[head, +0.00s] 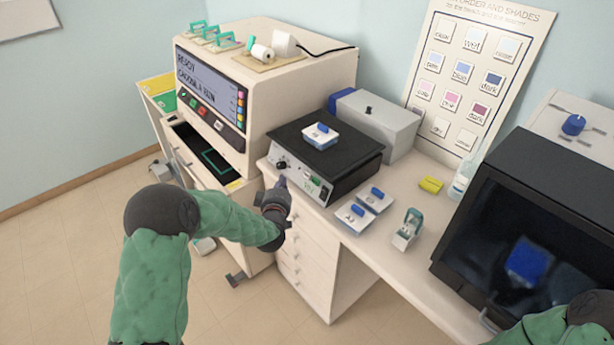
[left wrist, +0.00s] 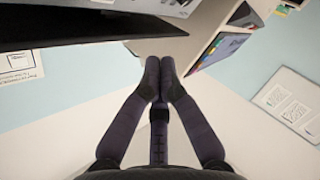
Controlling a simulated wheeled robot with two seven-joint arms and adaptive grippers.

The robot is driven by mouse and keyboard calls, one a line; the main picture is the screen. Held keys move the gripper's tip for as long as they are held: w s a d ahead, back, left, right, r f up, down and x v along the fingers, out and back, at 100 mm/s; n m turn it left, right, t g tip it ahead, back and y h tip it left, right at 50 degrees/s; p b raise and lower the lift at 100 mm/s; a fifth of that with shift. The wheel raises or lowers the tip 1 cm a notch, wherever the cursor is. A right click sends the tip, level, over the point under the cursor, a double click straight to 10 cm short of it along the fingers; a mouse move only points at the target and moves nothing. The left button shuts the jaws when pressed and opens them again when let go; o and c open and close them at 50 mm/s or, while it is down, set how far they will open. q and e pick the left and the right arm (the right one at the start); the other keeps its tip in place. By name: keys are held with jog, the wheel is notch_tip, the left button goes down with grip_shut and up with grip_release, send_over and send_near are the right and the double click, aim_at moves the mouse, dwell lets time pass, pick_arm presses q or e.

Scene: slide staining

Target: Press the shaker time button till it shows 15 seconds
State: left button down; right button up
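The shaker has a black top plate (head: 300,125) and a pale front panel (head: 292,172) with a black knob and a small lit display (head: 314,181). The digits are too small to read. My left gripper (head: 281,183) is at the front panel, between the knob and the display. Its fingertips are together and hold nothing in the left wrist view (left wrist: 160,66). I cannot tell whether they touch the panel; they hide part of it, and the time button cannot be made out. My right gripper is not in view; only part of my right arm shows at the bottom right.
A slide holder with a blue clip (head: 320,135) sits on the shaker. Two similar holders (head: 355,215) and a teal-clipped one (head: 408,230) stand on the bench in front. A large machine with a screen (head: 211,84) is left; a grey box (head: 385,122) is behind. A dark-fronted cabinet (head: 520,220) is right.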

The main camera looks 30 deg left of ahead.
aim_at(307, 175)
pick_arm(q)
jog(key=shift+w+d+f+b, duration=0.35)
jog(key=shift+w+d+f, duration=0.15)
jog(key=shift+w, duration=0.6)
jog(key=shift+w+d+f+b, duration=0.35)
jog(key=shift+w+d+f, duration=0.1)
jog(key=shift+w, duration=0.6)
jog(key=shift+w+d+f+b, duration=0.4)
jog(key=shift+w+f, duration=0.1)
jog(key=shift+w, duration=0.6)
jog(key=shift+w, duration=0.1)
jog(key=shift+w+d+f+b, duration=0.2)
jog(key=shift+w+b, duration=0.1)
jog(key=shift+b, duration=0.1)
jog(key=shift+w+f, duration=0.1)
jog(key=shift+w, duration=0.15)
jog(key=shift+s, duration=0.15)
jog(key=shift+s+a+r+b, duration=0.15)
jog(key=shift+s+r+b, duration=0.15)
jog(key=shift+s, duration=0.2)
